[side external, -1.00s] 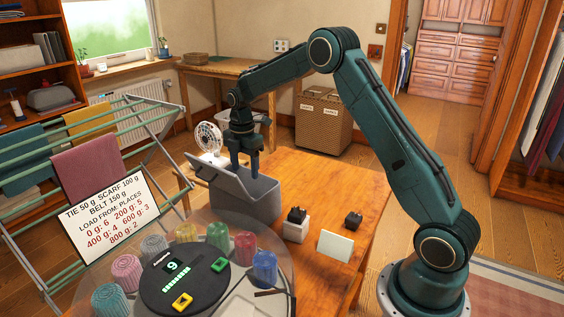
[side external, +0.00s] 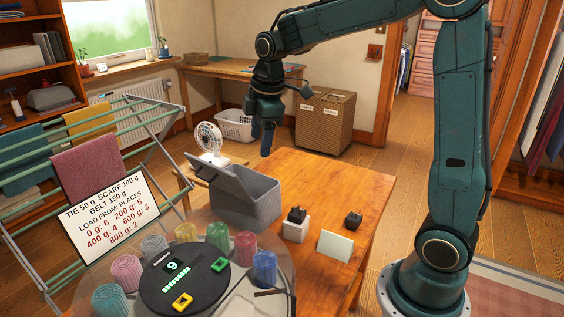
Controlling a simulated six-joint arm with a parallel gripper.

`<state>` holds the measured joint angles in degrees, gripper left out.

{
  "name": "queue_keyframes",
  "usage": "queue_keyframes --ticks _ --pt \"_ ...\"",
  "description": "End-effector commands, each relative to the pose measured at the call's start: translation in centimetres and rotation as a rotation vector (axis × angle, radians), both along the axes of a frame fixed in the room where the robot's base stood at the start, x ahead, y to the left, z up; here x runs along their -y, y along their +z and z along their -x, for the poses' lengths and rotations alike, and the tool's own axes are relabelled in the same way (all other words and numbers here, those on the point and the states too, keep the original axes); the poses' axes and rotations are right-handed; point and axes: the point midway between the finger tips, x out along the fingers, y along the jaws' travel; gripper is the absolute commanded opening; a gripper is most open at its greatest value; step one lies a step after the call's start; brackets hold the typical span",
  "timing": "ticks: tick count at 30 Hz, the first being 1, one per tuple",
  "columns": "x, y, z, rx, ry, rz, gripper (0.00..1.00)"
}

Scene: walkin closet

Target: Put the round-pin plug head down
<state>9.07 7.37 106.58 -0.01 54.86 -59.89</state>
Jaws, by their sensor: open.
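Two small black plug-like pieces show in the side view. One black piece (side external: 297,214) sits on top of a white block (side external: 296,231), with small prongs pointing up. The other black piece (side external: 353,220) lies directly on the wooden table to its right. They are too small to tell which has round pins. My gripper (side external: 267,151) is open and points down above and behind the grey bin, apart from both black pieces. I see nothing between its fingers.
A grey bin (side external: 262,204) with a raised lid stands on the wooden table (side external: 325,180). A pale card (side external: 335,246) stands in front. A clear round turntable with several coloured rolls and a black display unit (side external: 185,276) is at front left. The table's back right is clear.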

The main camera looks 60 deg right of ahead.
Motion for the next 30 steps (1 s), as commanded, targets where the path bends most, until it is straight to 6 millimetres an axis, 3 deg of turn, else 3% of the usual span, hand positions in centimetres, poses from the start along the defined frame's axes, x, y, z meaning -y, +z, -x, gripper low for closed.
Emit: queue_keyframes --ticks 6,13,24,30 --pt "-2.0 2.7 4.8 0.070 -0.171 -0.037 0.59" --pt "-3.7 4.1 10.0 0.139 -0.352 -0.095 0.59" --pt "-5.7 3.9 18.1 0.239 -0.637 -0.219 0.59" --pt "-6.3 2.9 21.3 0.277 -0.762 -0.288 0.59"
